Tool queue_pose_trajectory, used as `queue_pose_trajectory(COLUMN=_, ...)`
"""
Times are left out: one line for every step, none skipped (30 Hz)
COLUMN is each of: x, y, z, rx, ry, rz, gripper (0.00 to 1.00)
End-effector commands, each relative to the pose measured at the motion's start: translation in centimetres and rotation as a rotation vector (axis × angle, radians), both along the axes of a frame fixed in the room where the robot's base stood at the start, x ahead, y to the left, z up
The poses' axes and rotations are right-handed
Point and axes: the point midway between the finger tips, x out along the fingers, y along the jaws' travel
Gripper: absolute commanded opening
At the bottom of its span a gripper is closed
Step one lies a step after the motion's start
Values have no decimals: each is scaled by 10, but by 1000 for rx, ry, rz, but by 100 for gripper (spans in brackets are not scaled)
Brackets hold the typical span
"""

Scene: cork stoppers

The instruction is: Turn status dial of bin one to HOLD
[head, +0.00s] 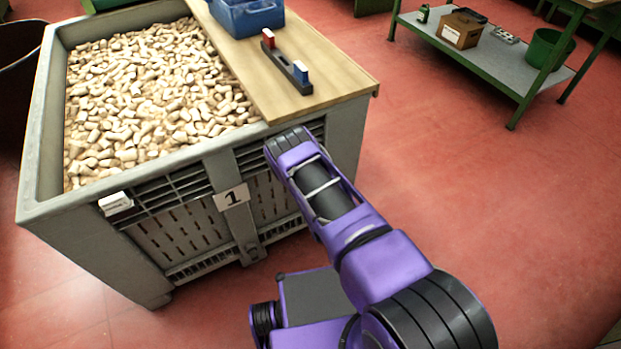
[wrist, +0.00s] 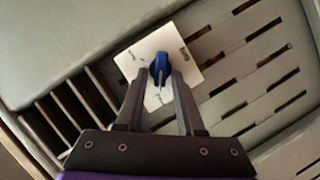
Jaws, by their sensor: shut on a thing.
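Bin one (head: 75,232) is a large grey slatted bin full of cork stoppers (head: 150,90), with a tag reading 1 (head: 232,197) on its front. In the wrist view, a white square plate (wrist: 187,75) with small dark markings is on the bin's side. The blue status dial (wrist: 160,65) with a pale pointer line is at its middle. The markings are too blurred to read. My gripper (wrist: 160,77) is shut on the dial, one finger on each side. In the head view my arm hides the dial and the gripper.
A wooden board (head: 320,68) lies across the bin's right part, holding a blue case (head: 245,17) and a dark bar with red and blue blocks (head: 287,66). A green-framed shelf (head: 490,55) stands at the back right. Red floor is free right of the bin.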

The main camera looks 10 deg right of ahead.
Motion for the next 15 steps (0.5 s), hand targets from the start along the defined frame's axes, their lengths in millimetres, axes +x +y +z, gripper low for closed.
queue_pose_trajectory(x=-2, y=0, z=-2, rx=-23, ry=-4, rz=1, gripper=0)
queue_pose_trajectory(x=-1, y=0, z=-2, rx=-36, ry=-9, rz=0, gripper=0)
queue_pose_trajectory(x=-1, y=0, z=-2, rx=-53, ry=-15, rz=1, gripper=0)
queue_pose_trajectory(x=-1, y=1, z=-2, rx=-63, ry=-18, rz=0, gripper=0)
queue_pose_trajectory(x=-1, y=1, z=-2, rx=-73, ry=-21, rz=1, gripper=0)
queue_pose_trajectory(x=-1, y=0, z=-2, rx=-85, ry=-25, rz=-1, gripper=0)
queue_pose_trajectory(x=-1, y=0, z=-2, rx=-93, ry=-27, rz=0, gripper=0)
queue_pose_trajectory(x=-1, y=0, z=-3, rx=-98, ry=-30, rz=-1, gripper=0)
queue_pose_trajectory(x=-1, y=0, z=-3, rx=-105, ry=-31, rz=0, gripper=0)
queue_pose_trajectory(x=-1, y=0, z=-3, rx=-110, ry=-33, rz=0, gripper=0)
queue_pose_trajectory(x=-1, y=0, z=-3, rx=-114, ry=-34, rz=-1, gripper=0)
queue_pose_trajectory(x=-1, y=0, z=-3, rx=-119, ry=-35, rz=-2, gripper=0)
queue_pose_trajectory(x=-1, y=0, z=-3, rx=-121, ry=-36, rz=-2, gripper=0)
queue_pose_trajectory(x=-1, y=0, z=-3, rx=-122, ry=-37, rz=-2, gripper=0)
queue_pose_trajectory(x=-1, y=0, z=-3, rx=-124, ry=-37, rz=-1, gripper=0)
